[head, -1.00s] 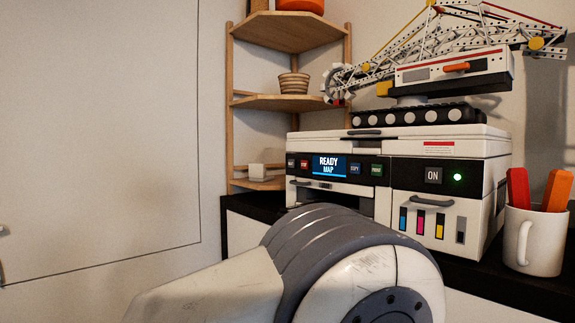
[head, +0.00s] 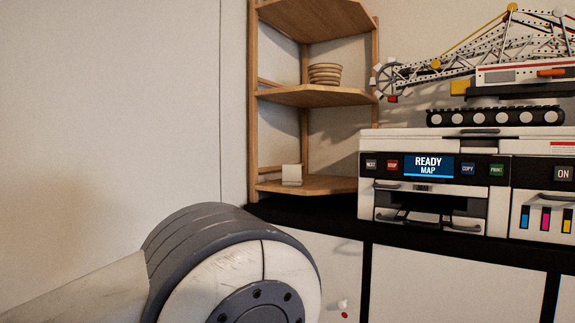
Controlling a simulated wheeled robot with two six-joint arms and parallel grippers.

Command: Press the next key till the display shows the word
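The printer (head: 480,144) stands on the dark counter top at the right of the head view. Its lit display (head: 428,166) reads "READY" with "MAP" under it. The grey next key (head: 371,165) is at the left end of the black panel, with a red stop key (head: 392,165) between it and the display. A blue copy key (head: 467,168) and a green print key (head: 496,169) are right of the display. A large arm joint of mine fills the lower left, below and left of the printer. Neither gripper shows in the view.
A wooden corner shelf (head: 311,96) stands left of the printer, with a striped bowl (head: 325,74) and a small white block (head: 292,174) on it. A model crane machine (head: 495,117) sits on the printer. White cabinet fronts (head: 455,284) lie below the dark counter (head: 318,214).

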